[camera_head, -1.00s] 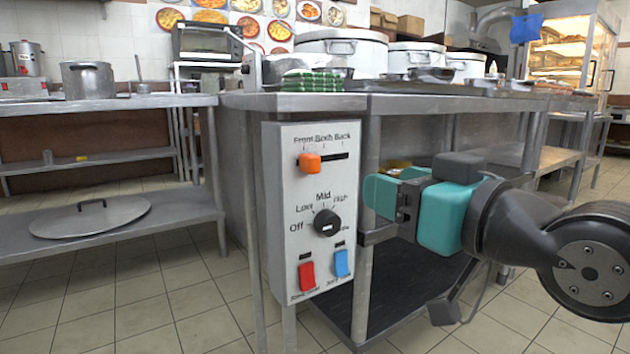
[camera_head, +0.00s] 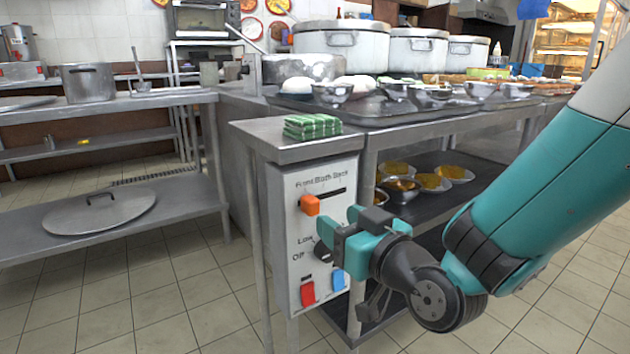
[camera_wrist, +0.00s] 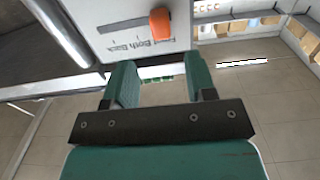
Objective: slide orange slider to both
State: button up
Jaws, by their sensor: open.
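The orange slider (camera_head: 309,204) sits at the left end of its dark horizontal slot, under the label "Front", on the white control panel (camera_head: 285,232). The labels "Both" and "Back" stand further right along the slot. In the wrist view the orange slider (camera_wrist: 160,24) shows at the top, with the slot and labels upside down. My gripper (camera_head: 343,230) is in front of the panel, lower and to the right of the slider, and covers part of the knob. Its two teal fingers (camera_wrist: 156,85) are apart with nothing between them. It is not touching the slider.
A black knob (camera_head: 323,252) is partly hidden behind my gripper. A red switch (camera_head: 308,291) and a blue switch (camera_head: 337,280) are below it. Green folded cloths (camera_head: 312,126) lie on the steel counter above. Shelves with bowls (camera_head: 402,188) are to the right.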

aim_at(315, 206)
jog(key=p+x, duration=0.4)
jog(key=x, duration=0.3)
jog(key=shift+w+a, duration=0.3)
jog(key=shift+c, duration=0.5)
